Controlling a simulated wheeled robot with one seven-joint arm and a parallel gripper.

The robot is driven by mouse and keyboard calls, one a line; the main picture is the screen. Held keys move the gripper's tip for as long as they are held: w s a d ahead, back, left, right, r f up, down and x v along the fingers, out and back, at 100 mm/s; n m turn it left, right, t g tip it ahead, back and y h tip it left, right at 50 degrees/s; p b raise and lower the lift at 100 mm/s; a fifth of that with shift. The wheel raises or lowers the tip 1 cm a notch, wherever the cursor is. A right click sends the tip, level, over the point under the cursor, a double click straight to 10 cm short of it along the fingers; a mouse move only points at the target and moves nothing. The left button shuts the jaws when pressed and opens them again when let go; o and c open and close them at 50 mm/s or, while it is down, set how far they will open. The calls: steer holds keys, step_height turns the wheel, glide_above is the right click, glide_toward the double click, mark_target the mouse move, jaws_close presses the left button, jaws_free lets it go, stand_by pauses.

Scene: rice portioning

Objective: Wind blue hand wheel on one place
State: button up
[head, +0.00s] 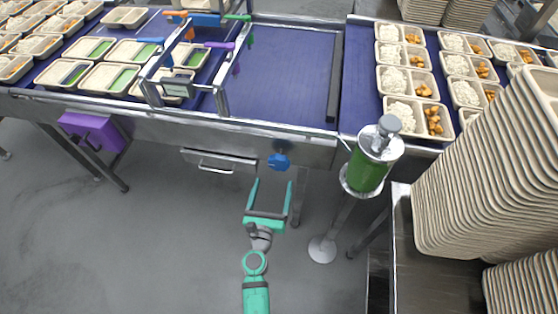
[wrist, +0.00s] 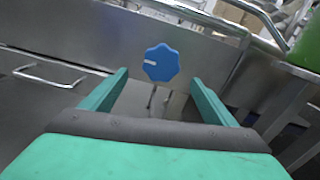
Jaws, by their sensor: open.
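The blue hand wheel (head: 279,161) sits on the front steel panel of the conveyor, below its edge. In the wrist view the wheel (wrist: 161,63) is a lobed blue knob with a white mark on its left side. My gripper (head: 270,184) is open and empty, a little in front of and below the wheel. In the wrist view the gripper's two green fingers (wrist: 158,88) point toward the wheel, which shows between and beyond their tips. They look apart from it.
A drawer with a handle (head: 216,168) is left of the wheel. A green cylinder on a stand (head: 367,176) stands to the right, beside tall stacks of trays (head: 480,175). Filled trays (head: 107,77) lie on the blue belt (head: 287,75). The floor in front is clear.

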mark_target(278, 166)
steer(key=shift+n, duration=0.3)
steer(key=w, duration=0.3)
steer(key=w+d, duration=0.1)
steer(key=w, duration=0.3)
steer(key=w+d, duration=0.1)
steer(key=w, duration=0.3)
steer(key=shift+d+r, duration=0.1)
steer(key=shift+d, duration=0.05)
steer(key=c, duration=1)
steer(key=shift+c, duration=0.2)
